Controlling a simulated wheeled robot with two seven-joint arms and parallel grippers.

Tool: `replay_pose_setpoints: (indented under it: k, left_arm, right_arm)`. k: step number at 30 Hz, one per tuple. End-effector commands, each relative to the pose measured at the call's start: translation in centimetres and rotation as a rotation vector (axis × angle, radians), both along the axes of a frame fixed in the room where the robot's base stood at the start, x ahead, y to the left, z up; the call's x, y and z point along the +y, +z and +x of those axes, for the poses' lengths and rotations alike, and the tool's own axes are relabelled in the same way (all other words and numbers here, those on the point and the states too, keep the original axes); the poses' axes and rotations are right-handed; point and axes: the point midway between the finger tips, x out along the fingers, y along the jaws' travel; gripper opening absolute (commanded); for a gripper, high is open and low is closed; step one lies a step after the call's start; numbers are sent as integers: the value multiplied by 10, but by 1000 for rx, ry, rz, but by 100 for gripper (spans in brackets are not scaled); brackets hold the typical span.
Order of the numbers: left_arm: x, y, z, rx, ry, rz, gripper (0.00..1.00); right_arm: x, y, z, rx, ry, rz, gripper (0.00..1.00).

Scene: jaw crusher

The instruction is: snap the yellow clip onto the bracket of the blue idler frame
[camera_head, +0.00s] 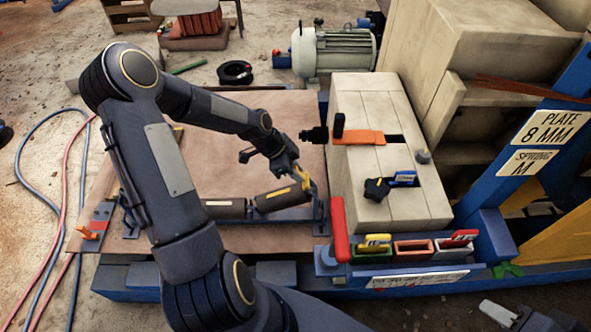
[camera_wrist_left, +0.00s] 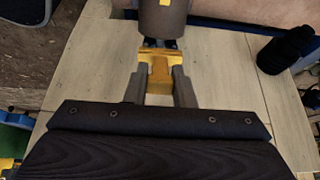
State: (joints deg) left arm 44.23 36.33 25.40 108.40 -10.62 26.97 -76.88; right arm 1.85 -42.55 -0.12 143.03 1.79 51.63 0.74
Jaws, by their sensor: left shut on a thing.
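My left gripper (camera_head: 302,178) is shut on the yellow clip (camera_head: 307,186), at the right end of the idler assembly. In the left wrist view the clip (camera_wrist_left: 160,72) sits between the two grey fingers (camera_wrist_left: 160,88). Its far end overlaps a small dark fitting, probably the bracket (camera_wrist_left: 153,43), by the end of a grey roller (camera_wrist_left: 165,18); I cannot tell whether they touch. The dark blue idler frame (camera_head: 319,212) carries grey rollers (camera_head: 282,198) with yellow marks. My right gripper (camera_head: 505,316) is partly visible at the lower right, apart from the idler; its jaw state is unclear.
A pale block-built housing (camera_head: 375,120) with an orange lever (camera_head: 358,138) and black knob (camera_head: 377,189) stands just right of the clip. A red-handled lever (camera_head: 338,230) and small coloured trays (camera_head: 413,249) are in front. The brown sheet (camera_head: 225,150) behind the rollers is mostly clear.

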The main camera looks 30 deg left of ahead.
Motion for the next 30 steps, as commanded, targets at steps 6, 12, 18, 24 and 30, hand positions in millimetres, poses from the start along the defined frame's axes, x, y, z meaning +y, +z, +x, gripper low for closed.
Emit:
replay_pose_setpoints:
  k: [6, 12, 18, 24, 30]
  left_arm:
    - [-1, -3, 1, 0, 0, 0, 0]
    - [-3, -8, 2, 0, -1, 0, 0]
    - [-5, -12, 3, 0, -1, 0, 0]
    - [-7, -16, 4, 0, -1, 0, 0]
    - [-9, -21, 6, 0, 0, 0, 0]
  right_arm:
    - [0, -3, 0, 0, 0, 0, 36]
    - [0, -8, 0, 0, 0, 0, 36]
    - [0, -12, 0, 0, 0, 0, 36]
    - [0, -16, 0, 0, 0, 0, 36]
    - [0, -21, 0, 0, 0, 0, 36]
